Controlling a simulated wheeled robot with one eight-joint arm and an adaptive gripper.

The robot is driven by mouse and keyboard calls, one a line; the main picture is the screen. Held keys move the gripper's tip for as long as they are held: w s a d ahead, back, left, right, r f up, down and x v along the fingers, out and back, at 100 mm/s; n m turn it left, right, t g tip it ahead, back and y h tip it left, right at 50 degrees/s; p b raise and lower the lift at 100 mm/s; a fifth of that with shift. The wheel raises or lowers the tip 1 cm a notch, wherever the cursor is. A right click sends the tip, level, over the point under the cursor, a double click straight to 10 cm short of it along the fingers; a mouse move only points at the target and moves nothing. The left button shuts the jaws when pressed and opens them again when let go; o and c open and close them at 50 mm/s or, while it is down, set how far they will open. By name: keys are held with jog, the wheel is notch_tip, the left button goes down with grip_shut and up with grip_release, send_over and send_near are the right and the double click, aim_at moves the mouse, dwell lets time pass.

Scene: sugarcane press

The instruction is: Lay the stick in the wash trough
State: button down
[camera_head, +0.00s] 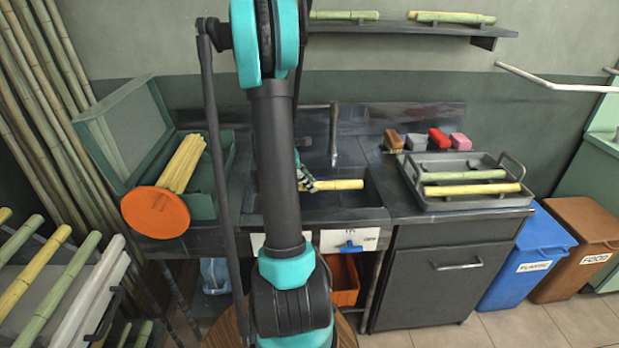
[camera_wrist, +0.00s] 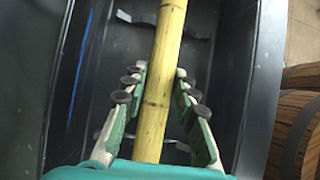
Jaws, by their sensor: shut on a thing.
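The yellow stick (camera_head: 338,184) is over the dark wash trough (camera_head: 362,203) in the middle of the counter. My gripper (camera_head: 305,178) is shut on it, partly hidden behind my own arm. In the wrist view the stick (camera_wrist: 166,60) runs lengthwise between the two green and white fingers of my gripper (camera_wrist: 160,82). The dark walls of the trough (camera_wrist: 252,75) lie on both sides of it. I cannot tell whether the stick touches the trough floor. Its left end is hidden in the head view.
A tap (camera_head: 334,135) rises behind the trough. Right of it stand a grey tray (camera_head: 455,204) with two sticks and several coloured blocks (camera_head: 438,138). Left is an open green box (camera_head: 205,205) with a yellow stick bundle (camera_head: 182,165) and an orange disc (camera_head: 156,212).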

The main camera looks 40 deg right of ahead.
jog(key=shift+f, duration=4.15)
jog(key=c, duration=1.1)
grip_release()
jog(key=shift+o, duration=0.4)
jog(key=o, duration=0.5)
jog(key=shift+c, duration=0.2)
jog(key=shift+v, duration=3.5)
